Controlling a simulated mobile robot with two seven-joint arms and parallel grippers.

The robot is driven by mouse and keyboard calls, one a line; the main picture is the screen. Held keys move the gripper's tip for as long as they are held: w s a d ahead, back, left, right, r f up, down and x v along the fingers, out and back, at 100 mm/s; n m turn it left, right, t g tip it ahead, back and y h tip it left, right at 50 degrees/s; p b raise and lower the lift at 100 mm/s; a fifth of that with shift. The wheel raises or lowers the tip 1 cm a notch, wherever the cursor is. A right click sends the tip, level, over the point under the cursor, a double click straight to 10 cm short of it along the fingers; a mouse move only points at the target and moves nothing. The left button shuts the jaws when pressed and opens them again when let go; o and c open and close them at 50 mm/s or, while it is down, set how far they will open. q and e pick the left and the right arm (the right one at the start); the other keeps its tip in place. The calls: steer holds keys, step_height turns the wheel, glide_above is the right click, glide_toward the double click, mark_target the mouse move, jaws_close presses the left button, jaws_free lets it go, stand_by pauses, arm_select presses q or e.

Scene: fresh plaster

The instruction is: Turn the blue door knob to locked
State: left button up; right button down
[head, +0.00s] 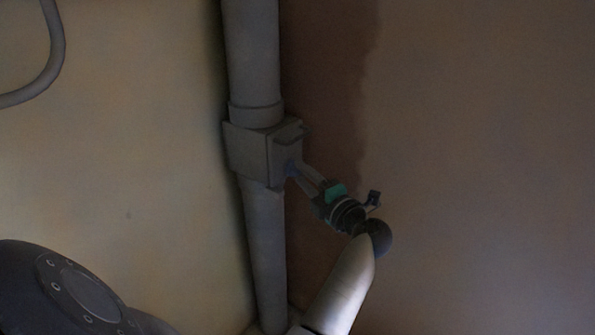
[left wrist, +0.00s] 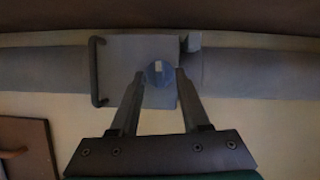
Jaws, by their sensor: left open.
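The blue door knob (left wrist: 158,76) shows in the left wrist view as a small round knob with a pale mark on its upper part. It sits on a grey box front (left wrist: 136,52). In the head view, a bit of the blue knob (head: 291,168) shows at the box's lower right side. My left gripper (left wrist: 159,74) is open, with one fingertip on each side of the knob. I cannot tell whether the fingers touch it. In the head view my left gripper (head: 298,169) reaches up to the box from the lower right. My right gripper is not in view.
The grey box (head: 247,151) sits on a thick vertical pipe (head: 253,60). A dark bar handle (left wrist: 96,71) stands out at the box front's left side in the wrist view. A brown panel (left wrist: 30,135) is at its lower left. The wall (head: 480,150) at right looks bare.

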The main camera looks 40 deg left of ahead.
arm_select(q)
steer(key=shift+a, duration=0.2)
jaws_close()
stand_by(0.3)
